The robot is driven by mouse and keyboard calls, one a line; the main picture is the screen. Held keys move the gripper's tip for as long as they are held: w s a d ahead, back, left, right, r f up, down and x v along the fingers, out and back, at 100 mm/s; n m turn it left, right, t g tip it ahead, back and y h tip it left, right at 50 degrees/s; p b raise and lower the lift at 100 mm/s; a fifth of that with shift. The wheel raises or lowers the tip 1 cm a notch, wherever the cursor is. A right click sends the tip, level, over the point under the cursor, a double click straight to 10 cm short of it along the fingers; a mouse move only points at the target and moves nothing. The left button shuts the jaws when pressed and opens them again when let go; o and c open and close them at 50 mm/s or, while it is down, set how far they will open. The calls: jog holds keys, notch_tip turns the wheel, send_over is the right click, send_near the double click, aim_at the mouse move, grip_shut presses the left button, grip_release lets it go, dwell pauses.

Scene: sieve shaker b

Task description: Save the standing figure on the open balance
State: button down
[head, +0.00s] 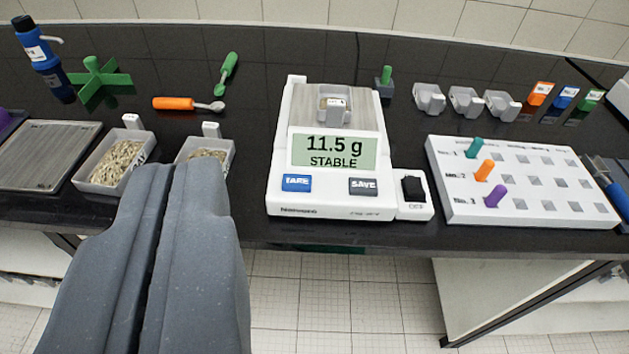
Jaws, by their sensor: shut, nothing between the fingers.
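The open balance (286,205) is white and stands near the front edge of the black bench. Its display (333,151) reads "11.5 g" and "STABLE". The grey SAVE button (363,186) is at the lower right of its face, and the blue TARE button (297,183) at the lower left. A small light-coloured cup (333,113) sits on the pan. My gripper (182,170) is shut and empty, with its fingers together. It is to the left of the balance in the picture, in front of two trays, and covers part of them.
Trays of grain (113,187) lie left of the balance. A small box with a black switch (414,190) adjoins its right side. A white board with coloured pegs (470,207) lies right. Several empty scoops (466,103) and green, blue, orange blocks stand behind.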

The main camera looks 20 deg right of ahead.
jog(key=shift+a, duration=0.3)
jog(key=shift+s, duration=0.15)
